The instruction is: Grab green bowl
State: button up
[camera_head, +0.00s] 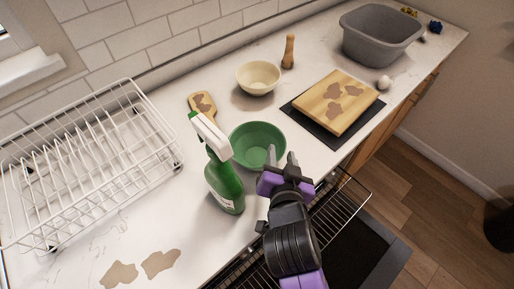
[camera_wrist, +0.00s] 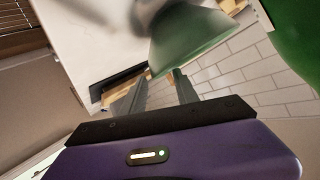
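The green bowl (camera_head: 257,143) stands upright on the white counter, right of a green spray bottle (camera_head: 224,180) with a white head. My gripper (camera_head: 281,159) is at the bowl's near right rim in the head view, its two fingers apart. In the wrist view the bowl (camera_wrist: 190,35) is just beyond the fingertips of my gripper (camera_wrist: 156,82), and no object shows between the fingers. Whether a finger touches the rim cannot be told. The spray bottle's green body also shows at the right of the wrist view (camera_wrist: 297,30).
A white dish rack (camera_head: 95,160) stands left. A cream bowl (camera_head: 258,78), a wooden pestle-like tool (camera_head: 289,52) and a small wooden board (camera_head: 201,103) are behind. A cutting board (camera_head: 338,102) on a dark mat and a grey tub (camera_head: 381,36) are right. An open oven rack (camera_head: 340,207) juts out in front.

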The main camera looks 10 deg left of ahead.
aim_at(283, 143)
jog(key=x, duration=0.1)
jog(key=p+x, duration=0.1)
jog(key=x, duration=0.3)
jog(key=shift+d, duration=0.4)
grip_shut()
jog(key=shift+r, duration=0.1)
dwell(0.9)
